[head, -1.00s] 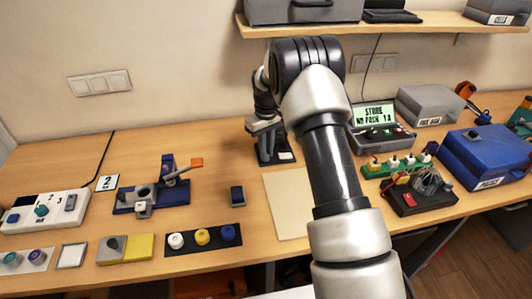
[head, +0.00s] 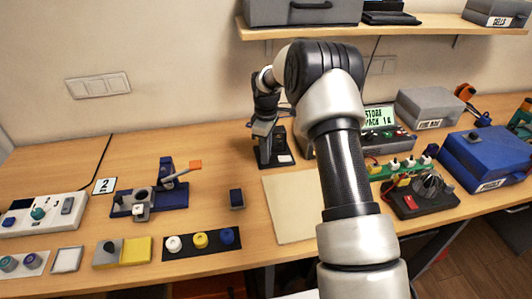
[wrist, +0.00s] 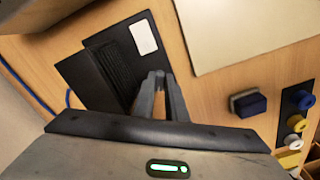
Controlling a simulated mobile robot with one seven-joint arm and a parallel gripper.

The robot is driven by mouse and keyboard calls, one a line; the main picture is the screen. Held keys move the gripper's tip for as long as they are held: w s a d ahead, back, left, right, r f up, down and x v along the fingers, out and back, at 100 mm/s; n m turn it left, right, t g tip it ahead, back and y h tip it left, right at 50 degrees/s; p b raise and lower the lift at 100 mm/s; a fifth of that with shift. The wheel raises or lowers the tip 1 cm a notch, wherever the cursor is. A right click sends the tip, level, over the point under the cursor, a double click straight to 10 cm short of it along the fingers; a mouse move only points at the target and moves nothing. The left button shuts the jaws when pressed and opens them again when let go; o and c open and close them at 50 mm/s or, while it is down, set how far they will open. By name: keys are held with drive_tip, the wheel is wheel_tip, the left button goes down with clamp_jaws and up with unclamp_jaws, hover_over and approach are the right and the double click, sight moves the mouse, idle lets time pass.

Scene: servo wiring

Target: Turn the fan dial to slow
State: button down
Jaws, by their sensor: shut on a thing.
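My gripper (wrist: 158,80) is at a black unit with a ribbed top (wrist: 118,65) and a flat base with a white label. The same unit stands at the back of the table in the head view (head: 266,152). The fingertips are close together, shut on a small part at the unit's edge. That part is hidden by the fingers, so I cannot make out a fan dial or its setting. In the head view my gripper (head: 262,120) is over the unit and partly hidden by my wrist.
A beige mat (head: 290,215) and a small dark blue block (head: 237,199) lie nearby. A strip with white, yellow and blue knobs (head: 190,253) is at the front. A white panel with a teal knob (head: 60,208) is far left. A shelf (head: 400,24) overhangs the back.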

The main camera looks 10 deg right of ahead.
drive_tip(key=shift+r, duration=0.1)
idle(0.3)
drive_tip(key=c, duration=1.8)
unclamp_jaws()
wheel_tip(320, 180, up, 17)
drive_tip(key=shift+r, duration=0.2)
drive_tip(key=shift+p, duration=0.3)
